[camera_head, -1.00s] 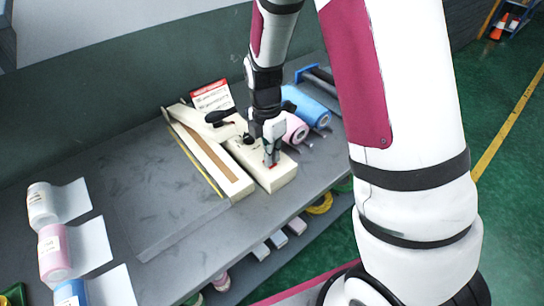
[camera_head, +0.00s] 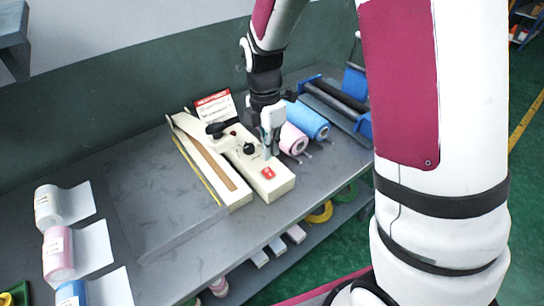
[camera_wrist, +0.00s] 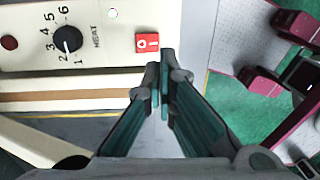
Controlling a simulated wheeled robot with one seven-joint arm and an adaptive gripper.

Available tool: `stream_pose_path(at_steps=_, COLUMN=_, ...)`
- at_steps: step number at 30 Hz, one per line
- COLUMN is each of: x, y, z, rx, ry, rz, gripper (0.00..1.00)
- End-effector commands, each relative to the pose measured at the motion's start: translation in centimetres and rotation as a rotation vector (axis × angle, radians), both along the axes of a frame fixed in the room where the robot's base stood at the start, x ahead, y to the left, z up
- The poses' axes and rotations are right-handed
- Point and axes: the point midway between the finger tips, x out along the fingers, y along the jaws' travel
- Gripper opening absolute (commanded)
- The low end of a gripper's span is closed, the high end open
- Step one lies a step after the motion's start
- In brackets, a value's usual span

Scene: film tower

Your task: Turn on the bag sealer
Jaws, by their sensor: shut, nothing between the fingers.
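The bag sealer (camera_head: 206,160) is a cream device on the grey table, with a long sealing arm at its left and a control box (camera_head: 276,186) at its right. A red rocker switch (camera_head: 267,173) sits near the box's front end. The wrist view shows the switch (camera_wrist: 147,43) with white marks, beside a black heat dial (camera_wrist: 68,39) numbered 1 to 6. I cannot tell which side of the rocker is pressed. My gripper (camera_head: 270,152) is shut and empty, just behind the switch in the head view. In the wrist view its fingertips (camera_wrist: 161,62) appear just below and right of the switch, apparently apart from it.
A pink roll (camera_head: 293,139) and a blue roll (camera_head: 308,121) lie right of the sealer, near a blue-framed roller stand (camera_head: 337,103). A red-and-white sign (camera_head: 214,106) stands behind. Several rolls with sheets, including a white one (camera_head: 47,205), lie at the left. The table between is clear.

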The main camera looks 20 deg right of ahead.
Motion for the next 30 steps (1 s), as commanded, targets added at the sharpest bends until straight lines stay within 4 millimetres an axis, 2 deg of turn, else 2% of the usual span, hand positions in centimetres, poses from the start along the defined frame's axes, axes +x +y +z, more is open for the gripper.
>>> stream_pose_path(at_steps=1, x=0.1, y=-0.2, z=1.1, rx=0.0, ry=-0.006, rz=-0.003, gripper=0.0)
stream_pose_path(at_steps=6, x=-0.4, y=-0.3, z=4.1, rx=-0.001, ry=-0.004, rz=-0.003, gripper=0.0)
stream_pose_path(at_steps=12, x=-0.8, y=-0.4, z=6.0, rx=-0.001, ry=-0.002, rz=-0.003, gripper=0.0)
stream_pose_path(at_steps=30, x=-0.9, y=-0.4, z=6.4, rx=-0.001, ry=0.0, rz=-0.002, gripper=0.0)
